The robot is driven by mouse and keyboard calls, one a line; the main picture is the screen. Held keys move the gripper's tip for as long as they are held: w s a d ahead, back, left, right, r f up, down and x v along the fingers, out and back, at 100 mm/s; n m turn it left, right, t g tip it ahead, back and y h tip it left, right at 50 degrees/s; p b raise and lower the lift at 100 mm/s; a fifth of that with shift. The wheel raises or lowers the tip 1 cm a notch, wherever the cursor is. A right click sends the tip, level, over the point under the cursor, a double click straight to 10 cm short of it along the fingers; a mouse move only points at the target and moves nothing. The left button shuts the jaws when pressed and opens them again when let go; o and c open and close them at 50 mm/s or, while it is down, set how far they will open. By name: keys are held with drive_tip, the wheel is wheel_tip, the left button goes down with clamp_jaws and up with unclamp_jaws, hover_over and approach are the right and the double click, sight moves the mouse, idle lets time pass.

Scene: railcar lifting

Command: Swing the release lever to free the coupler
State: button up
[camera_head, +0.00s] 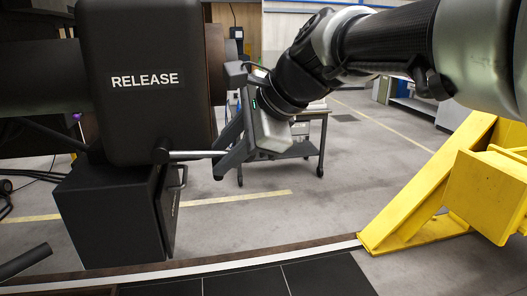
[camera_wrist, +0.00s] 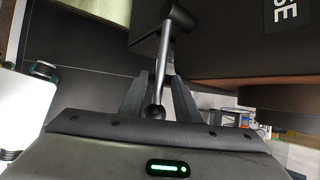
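The release lever (camera_head: 195,154) is a thin grey metal rod. It sticks out to the right from a round pivot on the black coupler housing (camera_head: 145,110), which is marked RELEASE. In the head view my gripper (camera_head: 222,160) is at the lever's free end. In the wrist view the lever (camera_wrist: 166,65) runs from its pivot at the top down between my two fingers (camera_wrist: 161,78). Its dark ball end lies close to the gripper's palm. The fingers are apart, with gaps visible beside the rod, so the gripper looks open around the lever. In the head view the ball end is hidden behind the gripper.
A black box (camera_head: 110,215) stands below the housing. A yellow steel bracket (camera_head: 430,190) stands at the right on the floor. A dark cart (camera_head: 300,150) stands behind the gripper. A rail edge (camera_head: 200,265) crosses the front. The floor between housing and bracket is clear.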

drive_tip(key=v, duration=1.7)
drive_tip(key=shift+d+r, duration=0.15)
drive_tip(key=s+d+f+n+h, duration=0.2)
drive_tip(key=d+f+n, duration=0.2)
drive_tip(key=f, duration=0.5)
drive_tip(key=s+d+f+n+h, duration=0.3)
drive_tip(key=f+n, duration=0.2)
drive_tip(key=f, duration=0.4)
drive_tip(key=s+d+f+n+h, duration=0.2)
drive_tip(key=s+d+f+n, duration=0.1)
drive_tip(key=f, duration=0.5)
drive_tip(key=shift+d+f+n+t, duration=0.4)
drive_tip(key=shift+d+n, duration=0.45)
drive_tip(key=shift+n, duration=0.05)
drive_tip(key=shift+s, duration=0.15)
